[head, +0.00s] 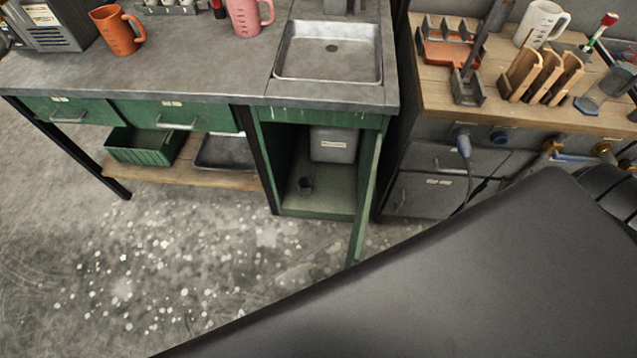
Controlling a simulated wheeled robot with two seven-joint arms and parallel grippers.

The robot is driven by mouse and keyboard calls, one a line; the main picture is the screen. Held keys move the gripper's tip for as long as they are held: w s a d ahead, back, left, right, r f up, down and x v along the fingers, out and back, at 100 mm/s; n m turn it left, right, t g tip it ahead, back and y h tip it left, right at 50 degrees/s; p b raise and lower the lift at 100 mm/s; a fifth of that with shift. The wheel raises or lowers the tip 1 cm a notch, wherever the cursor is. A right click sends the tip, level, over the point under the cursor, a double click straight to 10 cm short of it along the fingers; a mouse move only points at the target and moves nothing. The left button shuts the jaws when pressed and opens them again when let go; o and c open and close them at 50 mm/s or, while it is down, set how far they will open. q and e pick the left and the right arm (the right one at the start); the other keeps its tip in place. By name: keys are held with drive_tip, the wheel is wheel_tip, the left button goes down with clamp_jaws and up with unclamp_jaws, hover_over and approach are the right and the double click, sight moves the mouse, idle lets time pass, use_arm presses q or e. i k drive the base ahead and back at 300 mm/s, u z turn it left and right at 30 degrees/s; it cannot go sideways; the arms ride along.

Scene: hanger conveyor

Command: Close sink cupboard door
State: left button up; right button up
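The sink cupboard (266,160) is green and stands under the metal sink (330,52). Its door (366,195) is hinged at the right side and stands wide open, seen nearly edge-on and pointing out toward me. A large dark part of my own body fills the lower right and comes close to the door's lower end. Neither gripper is in view.
The grey worktop (190,60) carries an orange jug (117,30) and a pink jug (248,17). Green drawers (172,116) sit left of the cupboard. A wooden bench (440,95) with tools stands to the right. The concrete floor (200,250) in front is clear.

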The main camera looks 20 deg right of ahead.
sight(360, 229)
drive_tip(key=u, duration=0.6)
drive_tip(key=k, duration=1.25)
drive_tip(key=z, duration=1.15)
drive_tip(key=i, duration=0.55)
drive_tip(key=u, duration=1.25)
drive_tip(key=k, duration=1.2)
drive_tip(key=z, duration=1)
